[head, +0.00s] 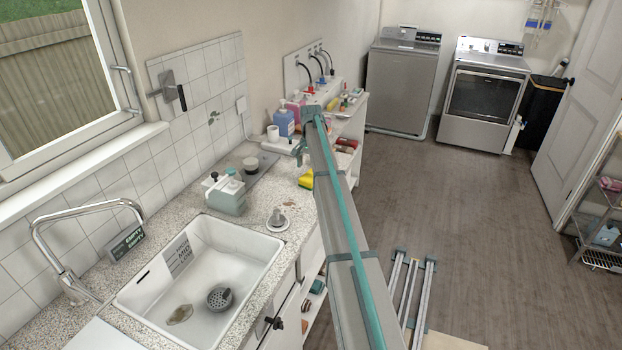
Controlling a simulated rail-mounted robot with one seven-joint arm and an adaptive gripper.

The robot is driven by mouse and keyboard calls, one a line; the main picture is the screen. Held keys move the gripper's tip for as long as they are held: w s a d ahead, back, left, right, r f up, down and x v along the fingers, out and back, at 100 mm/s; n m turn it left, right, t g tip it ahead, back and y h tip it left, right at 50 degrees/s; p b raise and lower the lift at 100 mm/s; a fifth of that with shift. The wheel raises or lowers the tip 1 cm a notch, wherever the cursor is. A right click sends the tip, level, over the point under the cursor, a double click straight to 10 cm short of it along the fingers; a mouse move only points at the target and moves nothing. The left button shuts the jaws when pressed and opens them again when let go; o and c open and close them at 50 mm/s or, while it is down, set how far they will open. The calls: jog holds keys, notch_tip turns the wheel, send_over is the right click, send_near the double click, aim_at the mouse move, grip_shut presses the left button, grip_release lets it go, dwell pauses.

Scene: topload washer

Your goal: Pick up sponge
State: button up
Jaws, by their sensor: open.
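The yellow sponge (306,181) lies on the speckled countertop near its right edge, beyond the sink; its right side lies close to my arm in this view. My gripper (299,148) is at the far end of my outstretched arm, above and beyond the sponge in the picture. It is small and partly hidden by the arm link. Its jaws are open, and nothing shows between them. The gripper and the sponge are apart.
A white sink (140,303) with a tall faucet (62,262) is at lower left. A grey-green dispenser (228,196), a white mug (273,133) and a blue bottle (284,122) stand on the counter. Shelves with small items lie beyond. The floor (450,210) at right is mostly clear.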

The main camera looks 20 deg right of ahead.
aim_at(311, 175)
jog(key=shift+s+f+p, duration=0.1)
jog(key=shift+f+p, duration=0.8)
jog(key=shift+f, duration=1.25)
jog(key=c, duration=1)
